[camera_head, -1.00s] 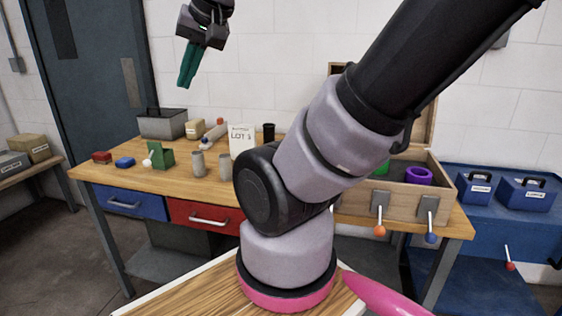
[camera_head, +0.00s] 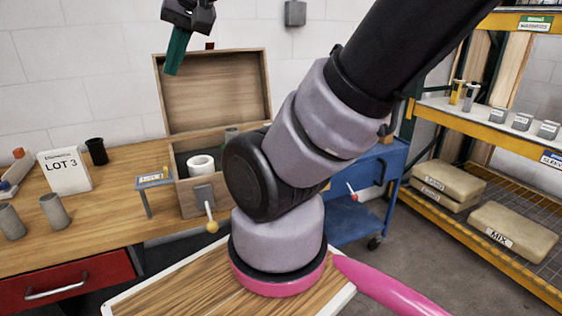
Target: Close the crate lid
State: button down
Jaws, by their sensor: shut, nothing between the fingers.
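The wooden crate (camera_head: 190,198) stands on the workbench with its lid (camera_head: 212,92) upright and open at the back. A white ring (camera_head: 201,164) and part of a grey-green item (camera_head: 231,134) show inside. A grey latch plate with a yellow-balled lever (camera_head: 210,217) is on the front. My arm hides the crate's right part. My gripper (camera_head: 175,58) has teal fingers pressed together, empty and pointing down. In the picture it is in front of the lid's upper left; its distance from the lid is unclear.
A small labelled stand (camera_head: 154,181) is beside the crate's left. A LOT 3 sign (camera_head: 65,172), a black cup (camera_head: 97,151) and grey cylinders (camera_head: 52,211) stand further left. A blue cart (camera_head: 365,190) and a shelf rack (camera_head: 485,134) are at the right.

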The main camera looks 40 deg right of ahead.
aim_at(212, 90)
jog(key=z, duration=0.75)
